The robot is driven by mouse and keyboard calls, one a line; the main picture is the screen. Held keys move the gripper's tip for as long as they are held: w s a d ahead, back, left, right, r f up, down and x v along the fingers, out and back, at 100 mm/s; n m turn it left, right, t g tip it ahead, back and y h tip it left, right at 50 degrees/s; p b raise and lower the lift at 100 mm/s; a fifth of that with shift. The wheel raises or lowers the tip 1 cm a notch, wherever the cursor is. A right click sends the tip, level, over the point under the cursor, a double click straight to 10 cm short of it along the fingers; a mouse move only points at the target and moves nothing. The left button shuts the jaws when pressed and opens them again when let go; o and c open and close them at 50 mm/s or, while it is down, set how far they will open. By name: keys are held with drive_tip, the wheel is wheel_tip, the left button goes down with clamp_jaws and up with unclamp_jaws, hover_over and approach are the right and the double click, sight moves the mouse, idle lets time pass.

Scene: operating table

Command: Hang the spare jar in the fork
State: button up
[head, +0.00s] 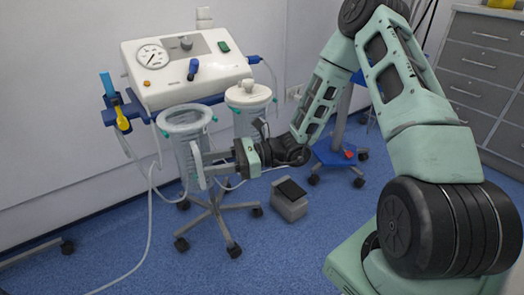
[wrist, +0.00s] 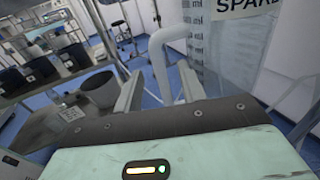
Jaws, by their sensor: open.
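The spare jar (head: 183,146) is clear with a pale rim and stands upright at the front left of the suction unit, at the height of its blue rail. In the wrist view its wall (wrist: 215,60) carries a label reading "SPARE", cut off by the frame. Its white curved handle (wrist: 158,55) comes down between my fingers. My gripper (head: 207,171) is open at the jar's right side; the wrist view shows its two fingers (wrist: 160,90) apart around the handle. The fork is not clearly visible; I cannot tell how the jar's rim is borne.
A second jar with a white lid (head: 249,96) hangs at the right of the suction unit (head: 186,65). A wheeled stand (head: 213,212) is below. A grey pedal box (head: 290,200) lies on the blue floor. Hoses hang at the left; drawers (head: 478,62) stand at the right.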

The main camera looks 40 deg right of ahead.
drive_tip(key=p+v, duration=0.3)
drive_tip(key=v, duration=1)
drive_tip(key=shift+s+d, duration=0.15)
drive_tip(key=shift+d, duration=0.2)
drive_tip(key=s+a+r+n+g+h, duration=0.4)
drive_tip(key=s+a+n+h, duration=0.5)
drive_tip(key=n, duration=0.6)
drive_tip(key=s+a+r+n+g+h, duration=0.2)
drive_tip(key=s+a+r+n+h, duration=0.5)
drive_tip(key=s+a+n, duration=0.65)
wheel_tip(320, 180, up, 32)
drive_tip(key=w+d+n+p, duration=0.1)
drive_tip(key=w+p, duration=0.1)
drive_tip(key=p, duration=3)
drive_tip(key=shift+d, duration=0.3)
drive_tip(key=shift+f, duration=0.1)
drive_tip(key=shift+c, duration=0.4)
